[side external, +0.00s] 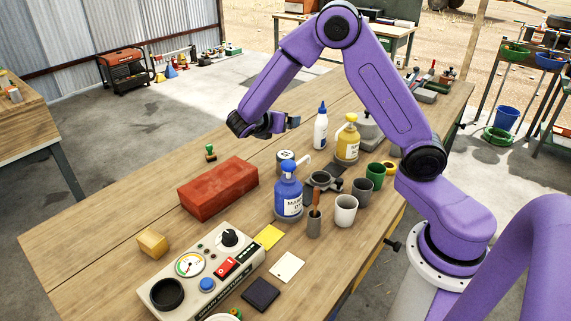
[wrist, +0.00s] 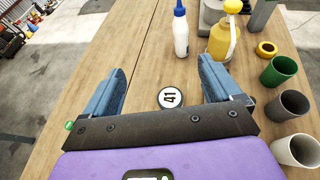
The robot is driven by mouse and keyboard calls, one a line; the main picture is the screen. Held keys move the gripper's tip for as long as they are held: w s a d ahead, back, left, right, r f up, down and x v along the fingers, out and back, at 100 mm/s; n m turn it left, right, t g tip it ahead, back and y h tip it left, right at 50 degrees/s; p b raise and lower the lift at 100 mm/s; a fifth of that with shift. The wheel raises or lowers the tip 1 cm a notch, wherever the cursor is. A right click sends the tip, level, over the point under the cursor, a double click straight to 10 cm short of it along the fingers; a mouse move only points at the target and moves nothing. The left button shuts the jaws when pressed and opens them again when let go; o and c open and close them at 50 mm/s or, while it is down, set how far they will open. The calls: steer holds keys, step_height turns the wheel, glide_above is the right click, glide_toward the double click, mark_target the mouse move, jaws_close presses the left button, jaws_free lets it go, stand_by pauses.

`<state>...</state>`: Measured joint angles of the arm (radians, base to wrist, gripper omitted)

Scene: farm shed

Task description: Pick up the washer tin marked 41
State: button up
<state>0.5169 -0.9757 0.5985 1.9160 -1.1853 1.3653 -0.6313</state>
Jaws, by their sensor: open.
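The washer tin marked 41 (wrist: 172,97) shows in the wrist view as a small round tin with a white top and black digits, between my finger bases and partly hidden by my gripper's crossbar. In the side view a small grey tin with a white top (side external: 286,156) stands behind the blue pump bottle, which partly hides it. My gripper (wrist: 163,66) is open and empty, with its two blue fingers wide apart. In the side view my gripper (side external: 290,121) hangs above the table, higher than the tin and apart from it.
A blue pump bottle (side external: 288,197) stands close in front of the tin. A red brick (side external: 218,190) lies to its left. A white bottle (side external: 320,132), a yellow pump bottle (side external: 348,143) and several cups, including a white one (side external: 346,211), stand to its right. The table's far left is mostly clear.

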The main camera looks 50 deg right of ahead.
glide_toward(285, 154)
steer(key=x, duration=0.4)
steer(key=shift+d+f, duration=0.15)
steer(key=shift+d, duration=0.1)
steer(key=shift+x, duration=3.75)
steer(key=c, duration=1.1)
steer(key=shift+c, duration=0.2)
